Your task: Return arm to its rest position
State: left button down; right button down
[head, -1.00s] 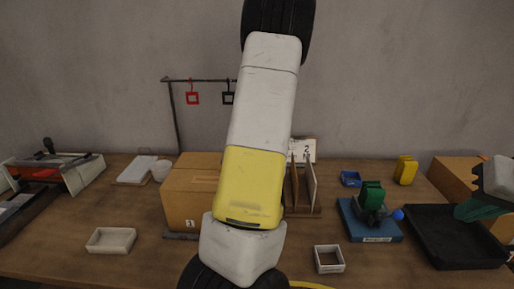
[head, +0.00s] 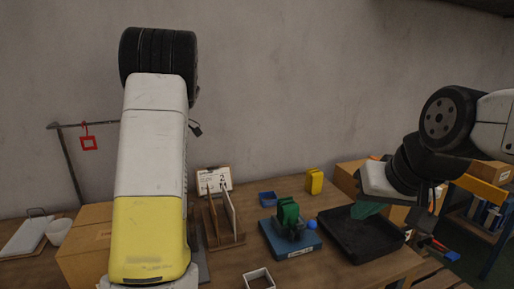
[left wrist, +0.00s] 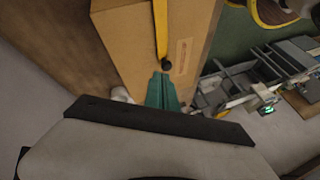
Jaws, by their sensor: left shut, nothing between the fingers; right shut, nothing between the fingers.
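My left arm (head: 155,170) fills the left part of the head view, white with a yellow band, and its gripper is outside that view. In the left wrist view my left gripper (left wrist: 162,92) shows as teal fingers, shut and empty, in front of a cardboard box (left wrist: 130,45). My right gripper (head: 366,209) comes in from the right in the head view. Its teal fingers are shut and empty, over the black tray (head: 340,240); I cannot tell how high above it they are.
A blue-based fixture with a green part (head: 289,214) stands left of the tray. A blue bin (head: 267,199), a yellow block (head: 314,181), a wooden rack (head: 222,225) and a small white frame (head: 258,279) share the table. A cardboard box (head: 85,245) sits partly behind my left arm.

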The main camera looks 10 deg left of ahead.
pick_arm(q)
jog(key=s+d+r+m+t+h, duration=0.2)
jog(key=s+d+m+t, duration=0.3)
jog(key=s+d+m, duration=0.4)
jog(key=s+d+r+m+t+h, duration=0.2)
jog(key=s+d+m+t+h, duration=0.2)
jog(key=d, duration=1.1)
jog(key=s+m+t, duration=0.2)
jog(key=s+m, duration=0.2)
jog(key=m, duration=0.2)
jog(key=shift+s+d+r+m, duration=0.2)
jog(key=shift+s+m, duration=0.1)
jog(key=shift+s, duration=0.1)
